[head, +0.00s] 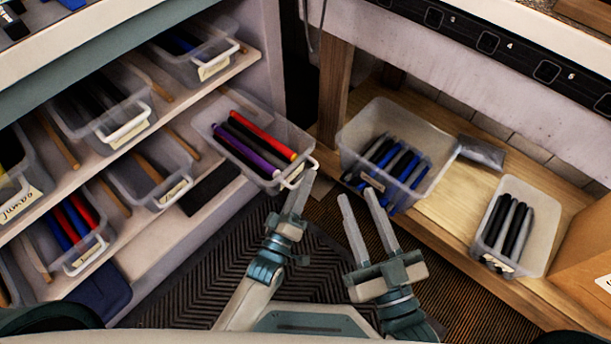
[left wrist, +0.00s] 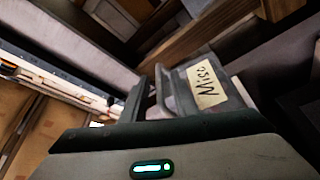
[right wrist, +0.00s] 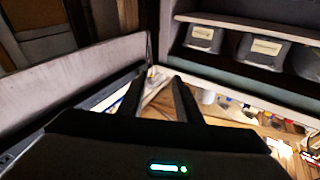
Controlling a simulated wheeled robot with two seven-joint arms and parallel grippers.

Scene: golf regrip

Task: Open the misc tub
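The misc tub (head: 285,180) is a clear bin holding red, purple and black grips. In the head view it sticks out past the front edge of the shelf unit. Its label reads "Misc" in the left wrist view (left wrist: 207,83). My left gripper (head: 302,184) is at the tub's front handle, its fingers close together and apparently closed on the handle (left wrist: 163,92). The fingers partly hide the handle. My right gripper (head: 357,193) is open and empty, pointing toward the wooden bench shelf, right of the left gripper.
Other clear tubs of grips, such as this one (head: 150,180), stand on the shelf unit at left. A larger tub with blue and black grips (head: 440,160), a grey pouch (head: 482,152) and a smaller tub (head: 540,245) sit on the wooden shelf at right. A dark ribbed mat (head: 215,285) covers the floor.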

